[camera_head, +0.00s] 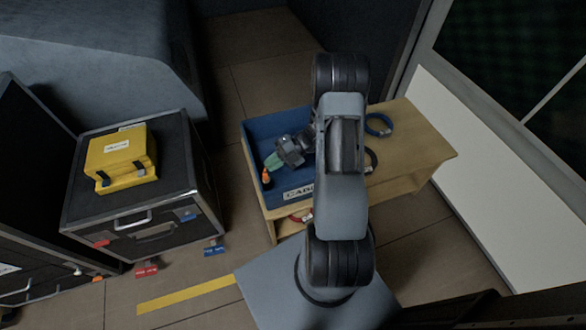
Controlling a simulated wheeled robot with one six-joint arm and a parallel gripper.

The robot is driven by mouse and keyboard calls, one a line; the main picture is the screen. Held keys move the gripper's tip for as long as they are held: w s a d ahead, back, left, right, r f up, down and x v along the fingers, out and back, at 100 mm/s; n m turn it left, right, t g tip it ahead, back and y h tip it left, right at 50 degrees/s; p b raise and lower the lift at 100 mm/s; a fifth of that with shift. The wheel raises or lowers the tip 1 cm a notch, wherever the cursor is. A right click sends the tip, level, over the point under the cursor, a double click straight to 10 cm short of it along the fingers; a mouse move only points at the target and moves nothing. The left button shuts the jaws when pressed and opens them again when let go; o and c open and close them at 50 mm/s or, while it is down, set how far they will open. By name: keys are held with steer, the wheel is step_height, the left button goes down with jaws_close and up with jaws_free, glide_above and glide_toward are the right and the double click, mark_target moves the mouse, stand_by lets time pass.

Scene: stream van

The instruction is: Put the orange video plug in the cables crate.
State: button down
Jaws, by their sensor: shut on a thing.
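The orange video plug (266,178) is small and shows at the tip of my gripper (270,166), which is shut on it. My gripper reaches down and left over the blue cables crate (262,128), and the plug is over the crate's left part, near its front left corner. I cannot tell whether the plug touches the crate floor. The crate carries a white label starting "CAB" on its front, and my arm hides its right part.
The crate stands on a wooden bench (425,150). Coiled blue cable (379,125) lies on the bench to the right, and something red (300,216) shows below the crate. A yellow case (120,158) rests on a black flight case (150,205) at left. Open floor shows between.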

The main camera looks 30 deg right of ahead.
steer(key=w+d+f+m+t+b, duration=0.1)
steer(key=d+f+m+t+b, duration=0.1)
steer(key=f, duration=0.4)
steer(key=w+d+f+m+t+h+b, duration=0.1)
steer(key=w+d+f+t+b, duration=0.1)
steer(key=f, duration=0.4)
steer(key=shift+w+d+m+b, duration=0.2)
steer(key=shift+m+b, duration=0.1)
steer(key=shift+m, duration=0.1)
steer(key=shift+f, duration=0.1)
steer(key=shift+f, duration=0.55)
steer(key=c, duration=1.2)
jaws_free()
steer(key=shift+c, duration=0.2)
